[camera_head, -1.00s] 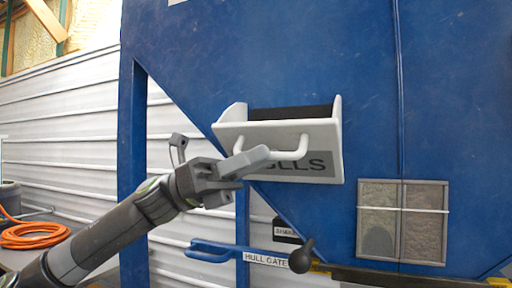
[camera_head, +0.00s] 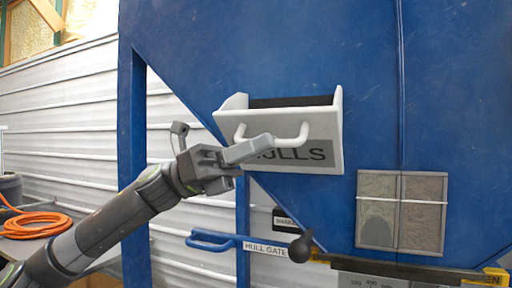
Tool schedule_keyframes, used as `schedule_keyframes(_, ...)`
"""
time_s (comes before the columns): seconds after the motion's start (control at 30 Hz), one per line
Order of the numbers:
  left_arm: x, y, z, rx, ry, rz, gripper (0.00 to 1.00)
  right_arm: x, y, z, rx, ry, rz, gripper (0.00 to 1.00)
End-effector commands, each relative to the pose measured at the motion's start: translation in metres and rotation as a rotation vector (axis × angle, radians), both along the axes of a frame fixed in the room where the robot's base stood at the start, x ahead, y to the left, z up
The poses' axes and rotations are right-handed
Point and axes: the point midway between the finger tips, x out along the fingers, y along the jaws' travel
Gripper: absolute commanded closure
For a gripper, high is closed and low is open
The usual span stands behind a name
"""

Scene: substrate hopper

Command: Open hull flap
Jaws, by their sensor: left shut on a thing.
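The hull flap (camera_head: 322,118) is a white panel with side cheeks on the blue hopper, with a grey HULLS label. It stands tilted outward at its top, with a dark opening (camera_head: 290,101) behind its upper edge. A white bar handle (camera_head: 304,133) is on its front. My left gripper (camera_head: 250,150) comes in from the lower left and is shut on the handle. Its fingers hide the handle's lower middle and part of the label. My right gripper is not in view.
A blue post (camera_head: 132,170) stands left of my gripper. An orange hose (camera_head: 38,225) lies at far left.

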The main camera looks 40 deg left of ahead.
Motion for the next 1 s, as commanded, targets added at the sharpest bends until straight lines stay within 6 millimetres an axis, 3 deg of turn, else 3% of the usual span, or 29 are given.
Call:
schedule_keyframes(0.07, 0.002, 0.001, 0.009, -0.002, -0.002, 0.001, 1.0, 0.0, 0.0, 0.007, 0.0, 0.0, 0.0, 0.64)
schedule_keyframes(0.3, 0.002, 0.001, 0.007, -0.002, 0.0, 0.001, 1.0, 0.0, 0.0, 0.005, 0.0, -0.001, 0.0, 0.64)
schedule_keyframes(0.33, 0.002, 0.001, 0.007, -0.002, 0.0, 0.001, 0.88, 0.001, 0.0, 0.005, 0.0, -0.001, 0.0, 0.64)
schedule_keyframes(0.5, 0.002, 0.001, 0.006, -0.002, 0.0, 0.001, 0.67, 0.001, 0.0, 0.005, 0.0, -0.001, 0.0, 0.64)
schedule_keyframes(0.77, 0.002, 0.002, 0.006, -0.001, 0.0, 0.002, 0.67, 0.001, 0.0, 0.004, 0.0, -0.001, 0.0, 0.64)
schedule_keyframes(1.0, 0.0, 0.012, -0.004, 0.001, 0.001, 0.006, 0.67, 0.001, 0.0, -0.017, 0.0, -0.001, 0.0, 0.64)
